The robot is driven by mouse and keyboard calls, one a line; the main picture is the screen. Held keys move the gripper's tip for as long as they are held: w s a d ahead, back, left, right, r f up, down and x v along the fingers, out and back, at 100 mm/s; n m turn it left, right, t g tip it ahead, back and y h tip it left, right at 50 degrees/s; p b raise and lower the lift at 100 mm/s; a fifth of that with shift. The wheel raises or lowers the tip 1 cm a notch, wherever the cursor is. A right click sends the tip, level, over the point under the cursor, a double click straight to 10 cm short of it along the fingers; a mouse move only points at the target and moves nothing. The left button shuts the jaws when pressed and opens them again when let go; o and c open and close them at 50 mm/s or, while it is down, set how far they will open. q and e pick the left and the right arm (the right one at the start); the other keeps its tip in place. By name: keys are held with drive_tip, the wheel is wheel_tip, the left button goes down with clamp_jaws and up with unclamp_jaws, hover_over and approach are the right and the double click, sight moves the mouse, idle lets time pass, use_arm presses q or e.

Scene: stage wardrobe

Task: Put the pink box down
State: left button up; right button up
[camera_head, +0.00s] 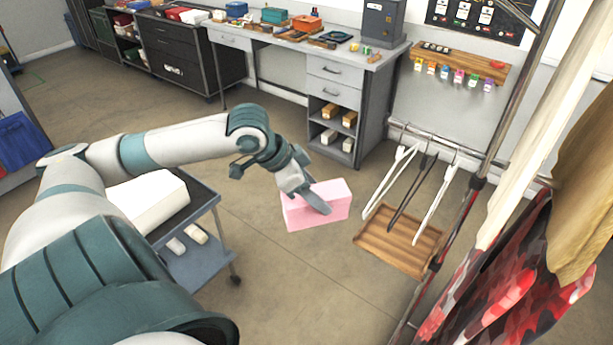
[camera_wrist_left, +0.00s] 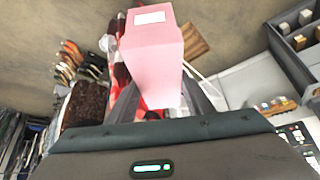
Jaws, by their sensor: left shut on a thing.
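The pink box (camera_head: 328,204) is in the middle of the head view, held in the air by my left gripper (camera_head: 314,199). One finger shows against the box's near side; the other is hidden behind it. In the left wrist view the pink box (camera_wrist_left: 152,62) sits between the two fingers of my left gripper (camera_wrist_left: 158,98), with a white label on its end. Floor shows around the box in the head view. My right gripper is not in view.
A small grey cart (camera_head: 205,262) with a white box (camera_head: 147,203) stands at left. A wooden board (camera_head: 398,247) with hangers above it is at right, beside a clothes rack (camera_head: 470,190). A desk (camera_head: 345,72) stands at the back. Open floor lies between.

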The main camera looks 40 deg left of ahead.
use_arm(q)
drive_tip(key=w+d+f+m+g+h+b, duration=0.1)
drive_tip(key=w+d+f+m+b, duration=0.15)
drive_tip(key=d, duration=0.85)
drive_tip(key=d+f+m+g+h+b, duration=0.1)
drive_tip(key=d+f+m+b, duration=0.1)
drive_tip(key=d+f+b, duration=0.4)
wheel_tip(320, 180, down, 5)
drive_tip(key=b, duration=0.6)
drive_tip(key=shift+s+d+r+b, duration=0.2)
drive_tip(key=shift+s+b, duration=0.05)
drive_tip(key=shift+b, duration=0.1)
drive_tip(key=shift+r+m, duration=0.1)
drive_tip(key=shift+m, duration=0.15)
